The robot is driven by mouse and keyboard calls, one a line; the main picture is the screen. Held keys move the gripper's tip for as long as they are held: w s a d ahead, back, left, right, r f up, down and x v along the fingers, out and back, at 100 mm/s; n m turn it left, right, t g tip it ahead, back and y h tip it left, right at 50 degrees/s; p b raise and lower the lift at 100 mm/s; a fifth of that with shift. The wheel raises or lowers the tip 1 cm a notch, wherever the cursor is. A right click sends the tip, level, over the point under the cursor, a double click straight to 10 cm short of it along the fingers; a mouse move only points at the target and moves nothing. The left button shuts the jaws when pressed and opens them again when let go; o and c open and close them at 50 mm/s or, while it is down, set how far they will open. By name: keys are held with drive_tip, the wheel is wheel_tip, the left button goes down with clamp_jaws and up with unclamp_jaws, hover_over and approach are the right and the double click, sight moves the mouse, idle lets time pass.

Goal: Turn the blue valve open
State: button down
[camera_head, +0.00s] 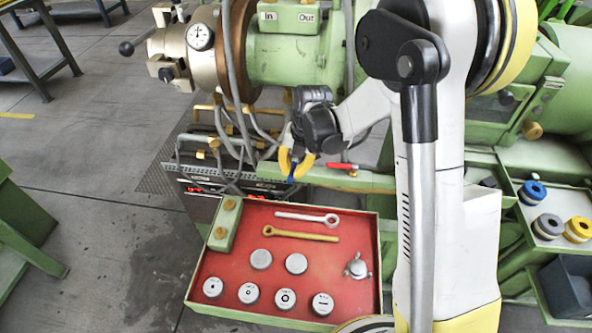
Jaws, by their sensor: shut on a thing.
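The blue valve (291,180) is a small blue handle at the left end of the green rail (350,181), mostly hidden by my gripper. My gripper (295,172) has yellow fingers pointing down and is shut on the blue valve. How far the handle is turned cannot be told, as the fingers cover most of it. My white arm reaches in from the right and hides part of the rail behind it.
A red-handled valve (340,166) sits close to the right of my gripper. Hoses (228,132) hang just to the left. Below is a red-lined tray (205,268) with two wrenches and several round metal parts. A shelf with coloured rings (578,230) stands at right.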

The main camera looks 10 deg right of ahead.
drive_tip(key=shift+s+d+n, duration=0.1)
drive_tip(key=shift+d+n, duration=0.05)
drive_tip(key=shift+n, duration=0.35)
drive_tip(key=c, duration=1.4)
unclamp_jaws()
drive_tip(key=shift+r, duration=0.1)
wheel_tip(320, 180, up, 12)
drive_tip(key=d, duration=0.2)
drive_tip(key=shift+s+f, duration=0.2)
drive_tip(key=shift+s, duration=0.2)
drive_tip(key=shift+d, duration=0.1)
